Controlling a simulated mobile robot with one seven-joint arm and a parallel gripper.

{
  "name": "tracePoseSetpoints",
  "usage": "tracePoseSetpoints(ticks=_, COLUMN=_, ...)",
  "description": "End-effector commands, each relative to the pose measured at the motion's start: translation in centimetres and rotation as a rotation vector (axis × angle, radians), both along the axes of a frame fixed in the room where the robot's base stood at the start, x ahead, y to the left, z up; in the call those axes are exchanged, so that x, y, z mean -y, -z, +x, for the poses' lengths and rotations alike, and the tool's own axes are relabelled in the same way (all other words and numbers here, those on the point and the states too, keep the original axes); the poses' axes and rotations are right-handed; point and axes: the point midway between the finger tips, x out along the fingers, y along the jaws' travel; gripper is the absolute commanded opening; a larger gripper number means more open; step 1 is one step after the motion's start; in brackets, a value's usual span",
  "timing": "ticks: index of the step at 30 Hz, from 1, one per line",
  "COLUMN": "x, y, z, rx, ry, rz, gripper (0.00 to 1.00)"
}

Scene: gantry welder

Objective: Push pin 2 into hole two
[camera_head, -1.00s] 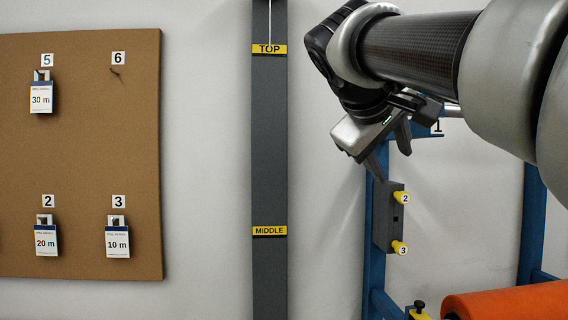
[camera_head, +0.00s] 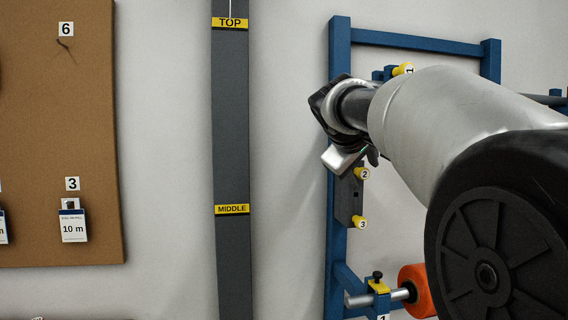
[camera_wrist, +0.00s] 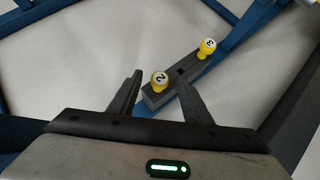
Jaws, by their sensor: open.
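Pin 2 (camera_head: 361,174) is a yellow pin with a white "2" label. It sits at the upper part of a dark grey block (camera_head: 346,198) on the blue frame. In the wrist view, pin 2 (camera_wrist: 160,78) appears between the two fingers of my gripper (camera_wrist: 158,85). The fingers are apart and I see no contact with the pin. In the head view, my gripper (camera_head: 357,160) is just above pin 2, its fingertips partly hidden. A dark square opening (camera_wrist: 182,69), unlabelled, shows between pins 2 and 3. I cannot tell whether it is hole two.
Yellow pin 3 (camera_head: 360,222) sits lower on the same block. Another yellow pin, labelled 1, (camera_head: 403,69) is above my arm. An orange roller (camera_head: 416,291) is below. A grey post (camera_head: 231,130) and a cork board (camera_head: 75,135) stand to the left.

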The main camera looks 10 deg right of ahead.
Motion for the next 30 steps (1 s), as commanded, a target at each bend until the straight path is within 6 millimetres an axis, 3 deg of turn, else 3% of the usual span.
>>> tracePoseSetpoints(ticks=9, x=0.11, y=0.11, z=0.16, rx=0.001, ry=-0.001, rz=0.0, gripper=0.43)
tracePoseSetpoints(ticks=17, x=0.08, y=0.09, z=0.15, rx=0.001, ry=-0.001, rz=0.0, gripper=0.0)
tracePoseSetpoints(ticks=18, x=0.08, y=0.09, z=0.15, rx=0.001, ry=-0.001, rz=0.0, gripper=0.17)
tracePoseSetpoints(ticks=21, x=0.07, y=0.09, z=0.14, rx=0.001, ry=-0.001, rz=0.0, gripper=0.0)
tracePoseSetpoints(ticks=30, x=0.13, y=0.09, z=-0.69, rx=0.002, ry=0.001, rz=-0.001, gripper=0.0)
